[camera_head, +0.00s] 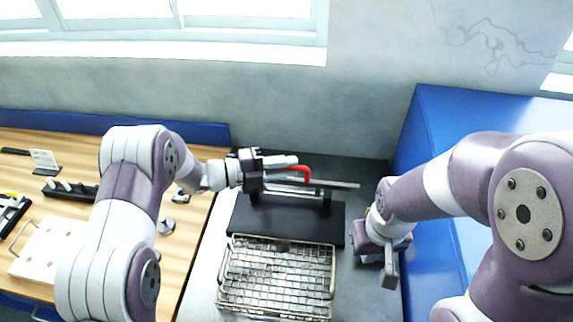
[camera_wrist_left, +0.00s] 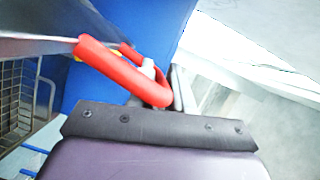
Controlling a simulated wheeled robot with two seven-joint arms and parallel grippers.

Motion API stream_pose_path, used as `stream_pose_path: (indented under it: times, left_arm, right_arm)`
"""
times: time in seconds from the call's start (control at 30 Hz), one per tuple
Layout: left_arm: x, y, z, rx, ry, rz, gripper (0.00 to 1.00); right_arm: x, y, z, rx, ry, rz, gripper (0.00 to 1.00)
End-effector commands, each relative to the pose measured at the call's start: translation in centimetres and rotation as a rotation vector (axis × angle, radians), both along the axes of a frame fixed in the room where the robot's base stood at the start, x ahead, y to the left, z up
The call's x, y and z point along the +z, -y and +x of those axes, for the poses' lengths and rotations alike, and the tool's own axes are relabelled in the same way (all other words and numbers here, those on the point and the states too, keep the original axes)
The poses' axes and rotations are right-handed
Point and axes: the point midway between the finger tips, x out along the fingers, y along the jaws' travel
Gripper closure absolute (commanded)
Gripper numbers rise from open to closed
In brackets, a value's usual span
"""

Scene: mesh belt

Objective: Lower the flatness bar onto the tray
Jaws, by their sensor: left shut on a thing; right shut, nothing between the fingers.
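The flatness bar is a thin grey strip (camera_head: 340,184) with a red handle (camera_head: 305,170), level above the black stand (camera_head: 285,222). My left gripper (camera_head: 282,174) is shut on the red handle. The left wrist view shows the red handle (camera_wrist_left: 112,72) at the jaws and the grey strip running off to the left. I cannot tell whether the bar touches the stand's posts. The wire mesh tray (camera_head: 332,283) lies in front of the stand, empty, with nothing resting on it. My right gripper (camera_head: 389,268) is shut and empty, right of the stand and tray.
A wooden table (camera_head: 185,225) on the left carries a white perforated board (camera_head: 50,250), a black rack of pegs (camera_head: 68,188) and small metal parts. A blue block (camera_head: 425,125) stands on the right.

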Motion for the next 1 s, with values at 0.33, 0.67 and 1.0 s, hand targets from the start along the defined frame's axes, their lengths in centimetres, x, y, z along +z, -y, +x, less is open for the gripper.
stream_pose_path:
  times: [0.33,0.67,1.0]
  left_arm:
    - [0.0,-0.1,0.1,0.003,0.001,0.001,0.6]
    - [-0.2,-4.1,-0.6,0.008,0.004,0.0,0.6]
    - [0.8,-11.7,-2.1,0.006,0.002,0.001,0.6]
  right_arm:
    - [0.0,0.0,0.0,0.0,0.0,0.0,1.0]
    - [-2.3,0.0,0.0,0.0,0.0,0.0,1.0]
    - [-5.0,0.0,0.0,0.0,0.0,0.0,1.0]
